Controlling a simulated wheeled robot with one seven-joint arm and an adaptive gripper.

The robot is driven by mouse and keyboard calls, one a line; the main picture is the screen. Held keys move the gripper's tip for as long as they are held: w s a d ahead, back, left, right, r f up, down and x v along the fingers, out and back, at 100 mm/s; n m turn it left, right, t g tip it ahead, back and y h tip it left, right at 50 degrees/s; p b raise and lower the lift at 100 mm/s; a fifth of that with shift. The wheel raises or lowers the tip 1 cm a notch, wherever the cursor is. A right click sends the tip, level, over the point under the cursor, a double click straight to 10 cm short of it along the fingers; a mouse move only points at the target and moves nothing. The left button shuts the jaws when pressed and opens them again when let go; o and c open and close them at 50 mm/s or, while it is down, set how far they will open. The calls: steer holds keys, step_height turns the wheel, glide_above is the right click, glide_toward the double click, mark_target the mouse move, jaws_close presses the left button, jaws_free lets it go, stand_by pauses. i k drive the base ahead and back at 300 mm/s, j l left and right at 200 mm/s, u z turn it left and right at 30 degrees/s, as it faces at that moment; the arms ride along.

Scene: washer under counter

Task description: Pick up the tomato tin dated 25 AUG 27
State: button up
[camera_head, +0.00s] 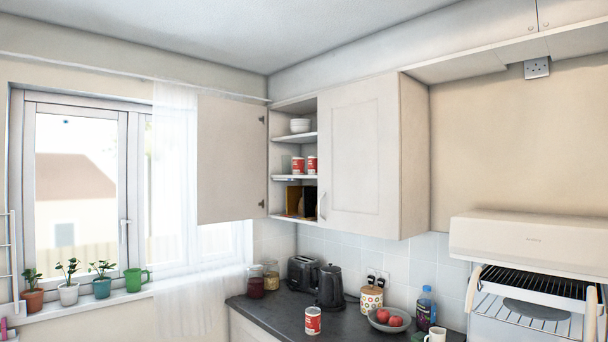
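Three red-and-white tins show. One tin (313,320) stands upright on the dark counter, near its front edge. Two more tins, a left one (298,164) and a right one (312,164), stand side by side on a middle shelf of the open wall cupboard (294,177). All are too small for any date or label text to be read, so I cannot tell which is dated 25 AUG 27. My gripper is not in view.
The cupboard's left door (231,160) is swung open; its right door (358,155) is closed. Around the counter tin are a black kettle (330,287), a toaster (302,271), a fruit bowl (389,321), a patterned canister (371,299), a bottle (426,308) and a white mug (436,335).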

mark_target(298, 162)
steer(key=i+j+z, duration=0.1)
steer(key=i+j, duration=0.65)
steer(key=i+j+z, duration=0.15)
steer(key=i+j, duration=0.55)
steer(key=j, duration=0.15)
steer(key=i+j+z, duration=0.15)
steer(key=i+j, duration=0.5)
steer(key=j, duration=0.25)
steer(key=i+j+z, duration=0.15)
steer(key=i+j, duration=0.15)
steer(key=j, duration=0.15)
